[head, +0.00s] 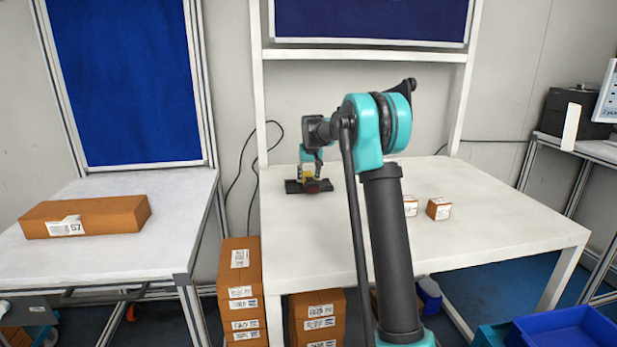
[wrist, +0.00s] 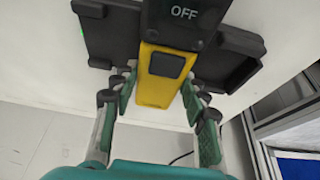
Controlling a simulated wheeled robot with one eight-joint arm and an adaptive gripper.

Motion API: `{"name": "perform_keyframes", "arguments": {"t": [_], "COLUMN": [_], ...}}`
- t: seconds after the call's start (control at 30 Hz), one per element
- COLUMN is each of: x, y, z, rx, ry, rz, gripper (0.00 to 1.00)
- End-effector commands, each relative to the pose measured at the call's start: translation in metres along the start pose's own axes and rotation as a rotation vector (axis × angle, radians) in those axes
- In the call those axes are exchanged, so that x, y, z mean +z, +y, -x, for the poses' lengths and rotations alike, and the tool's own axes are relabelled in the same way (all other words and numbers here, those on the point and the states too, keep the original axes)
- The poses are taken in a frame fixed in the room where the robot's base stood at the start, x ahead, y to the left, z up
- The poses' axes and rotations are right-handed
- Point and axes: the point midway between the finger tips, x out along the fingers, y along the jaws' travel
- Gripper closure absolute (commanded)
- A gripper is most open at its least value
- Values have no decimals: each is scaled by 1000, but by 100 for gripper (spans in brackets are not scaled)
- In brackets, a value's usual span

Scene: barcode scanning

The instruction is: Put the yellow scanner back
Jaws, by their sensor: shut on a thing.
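The yellow scanner (wrist: 158,88) has a black part marked "OFF" and a dark button on its yellow body. My gripper (wrist: 157,88) is shut on it, with a finger on each side of the yellow body. A black holder (wrist: 115,42) with wide wings lies right behind the scanner, on both sides of it. In the head view the scanner (head: 308,174) is small and partly hidden by my gripper (head: 311,170), over the holder (head: 293,187) at the table's back left. I cannot tell whether the scanner rests in the holder.
The white table (head: 480,236) is mostly clear. Two small brown boxes stand on its right half, one nearer the edge (head: 439,209). A long brown box (head: 87,216) lies on the left table. Stacked cartons (head: 239,275) stand below, and a blue bin (head: 567,331) is at lower right.

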Motion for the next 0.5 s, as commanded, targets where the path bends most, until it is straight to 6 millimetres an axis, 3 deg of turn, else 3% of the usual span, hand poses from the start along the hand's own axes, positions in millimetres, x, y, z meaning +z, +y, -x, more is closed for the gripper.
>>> {"name": "perform_keyframes", "arguments": {"t": [0.03,0.2,0.5], "x": [0,0,0], "y": [0,0,0], "z": [-1,0,1], "rx": [0,0,0], "ry": [0,0,0], "rz": [0,0,0], "gripper": [53,35,35]}}
